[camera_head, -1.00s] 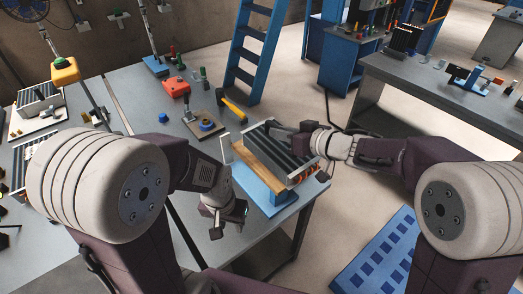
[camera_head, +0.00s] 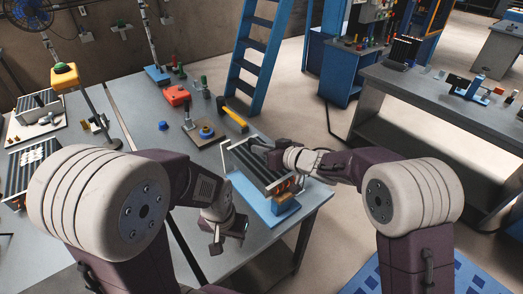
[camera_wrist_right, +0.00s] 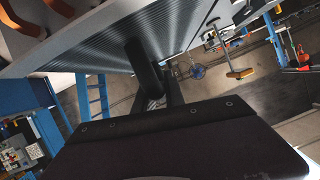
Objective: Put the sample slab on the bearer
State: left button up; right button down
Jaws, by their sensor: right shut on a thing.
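The sample slab (camera_head: 256,168), dark and ribbed with a pale edge and orange bits at its end, is over the blue base (camera_head: 250,196) on the near bench. My right gripper (camera_head: 272,156) is shut on its right side. In the right wrist view the ribbed slab (camera_wrist_right: 120,38) fills the upper left, with a dark finger against it. I cannot tell whether slab and bearer touch. My left gripper (camera_head: 230,231) looks open and empty, left of the blue base.
A yellow-handled hammer (camera_head: 233,115), a plate with a blue knob (camera_head: 206,131) and a red box (camera_head: 177,95) lie behind the slab. A yellow-topped post (camera_head: 66,77) stands at the left. A blue ladder (camera_head: 255,60) stands behind.

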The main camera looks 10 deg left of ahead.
jog(key=shift+r, duration=0.15)
jog(key=c, duration=1.4)
grip_release()
jog(key=shift+s, duration=0.1)
jog(key=shift+d, duration=0.1)
jog(key=p+v, duration=0.1)
jog(key=v, duration=1.1)
